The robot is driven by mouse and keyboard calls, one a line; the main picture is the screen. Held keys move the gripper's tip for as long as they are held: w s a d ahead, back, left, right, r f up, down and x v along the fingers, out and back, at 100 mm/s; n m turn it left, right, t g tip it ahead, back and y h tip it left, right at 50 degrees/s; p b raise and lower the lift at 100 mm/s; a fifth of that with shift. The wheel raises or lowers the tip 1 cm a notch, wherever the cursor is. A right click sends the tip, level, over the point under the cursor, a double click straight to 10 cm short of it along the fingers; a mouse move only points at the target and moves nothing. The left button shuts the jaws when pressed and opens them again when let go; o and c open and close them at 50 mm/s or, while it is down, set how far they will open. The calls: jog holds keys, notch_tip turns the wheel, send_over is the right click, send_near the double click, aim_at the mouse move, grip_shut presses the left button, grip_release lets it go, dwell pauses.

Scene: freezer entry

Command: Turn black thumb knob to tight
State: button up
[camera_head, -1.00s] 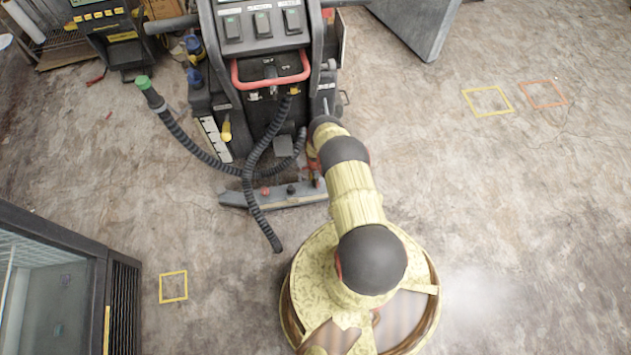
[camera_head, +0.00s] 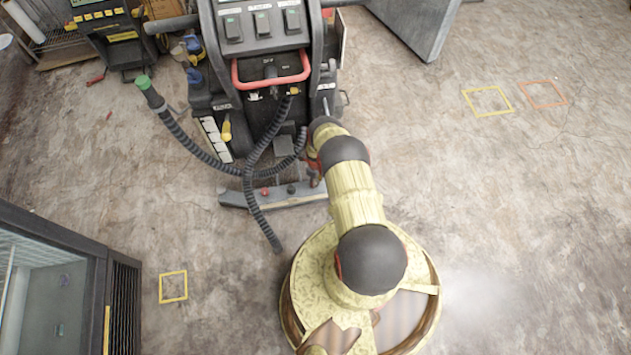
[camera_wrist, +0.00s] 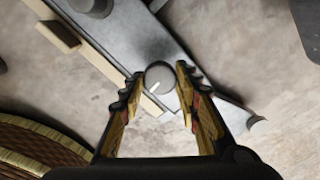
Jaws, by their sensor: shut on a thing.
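The black thumb knob (camera_wrist: 160,77) is a round, dark grey-black cap with a white pointer mark, on the grey bar seen in the wrist view. The pointer is toward the lower left of the picture. My gripper (camera_wrist: 160,80) is shut on the knob, one fingertip on each side of it. In the head view my gripper is mostly hidden behind my arm, at the right part of the grey bar (camera_head: 235,198) low on the floor machine. The gripped knob cannot be made out there.
A second dark knob (camera_wrist: 92,4) shows at the wrist view's top edge. A ribbed hose (camera_head: 248,185) hangs over the bar. Floor to the right is clear.

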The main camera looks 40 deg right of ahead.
aim_at(316, 182)
jog(key=shift+m, duration=0.6)
jog(key=o, duration=1.2)
jog(key=shift+c, duration=0.2)
notch_tip(316, 182, up, 12)
dwell(0.4)
